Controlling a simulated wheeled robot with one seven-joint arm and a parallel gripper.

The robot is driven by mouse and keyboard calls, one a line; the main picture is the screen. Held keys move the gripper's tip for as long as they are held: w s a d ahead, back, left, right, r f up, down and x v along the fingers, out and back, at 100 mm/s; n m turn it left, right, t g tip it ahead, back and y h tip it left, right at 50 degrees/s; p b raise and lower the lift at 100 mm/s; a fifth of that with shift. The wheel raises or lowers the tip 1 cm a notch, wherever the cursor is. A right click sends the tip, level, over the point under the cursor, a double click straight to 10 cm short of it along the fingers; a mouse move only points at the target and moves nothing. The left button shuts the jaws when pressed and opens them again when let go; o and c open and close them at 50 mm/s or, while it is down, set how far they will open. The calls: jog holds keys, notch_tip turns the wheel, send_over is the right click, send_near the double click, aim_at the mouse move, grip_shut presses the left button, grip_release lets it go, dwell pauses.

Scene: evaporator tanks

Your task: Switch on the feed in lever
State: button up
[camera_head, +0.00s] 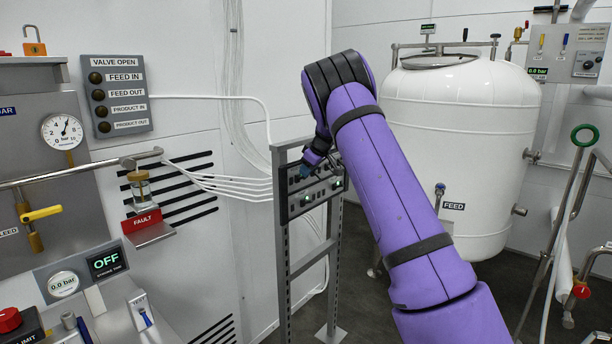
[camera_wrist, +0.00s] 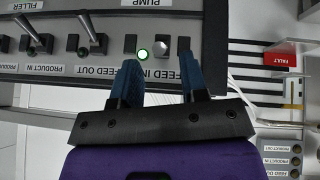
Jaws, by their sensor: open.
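The control panel (camera_head: 292,205) stands on a grey frame in the head view, partly hidden by my arm. In the wrist view the panel (camera_wrist: 60,72) appears upside down. The FEED IN label (camera_wrist: 157,76) is partly covered by my fingers. A silver knob, seemingly the feed in lever tip (camera_wrist: 160,48), shows end-on between the fingers, beside a lit green lamp (camera_wrist: 143,54). My gripper (camera_wrist: 158,56) is open around it, a finger on either side; I cannot tell whether either touches. In the head view my gripper (camera_head: 316,164) is at the panel's front.
The feed out lever (camera_wrist: 92,34) and product in lever (camera_wrist: 34,36) stick out beside my gripper. A valve sign board (camera_head: 115,97) hangs on the wall with dark lamps. The white feed tank (camera_head: 465,120) stands behind my arm. Thin cables run to the panel.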

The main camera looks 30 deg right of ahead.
jog(key=v, duration=0.7)
jog(key=shift+r, duration=0.1)
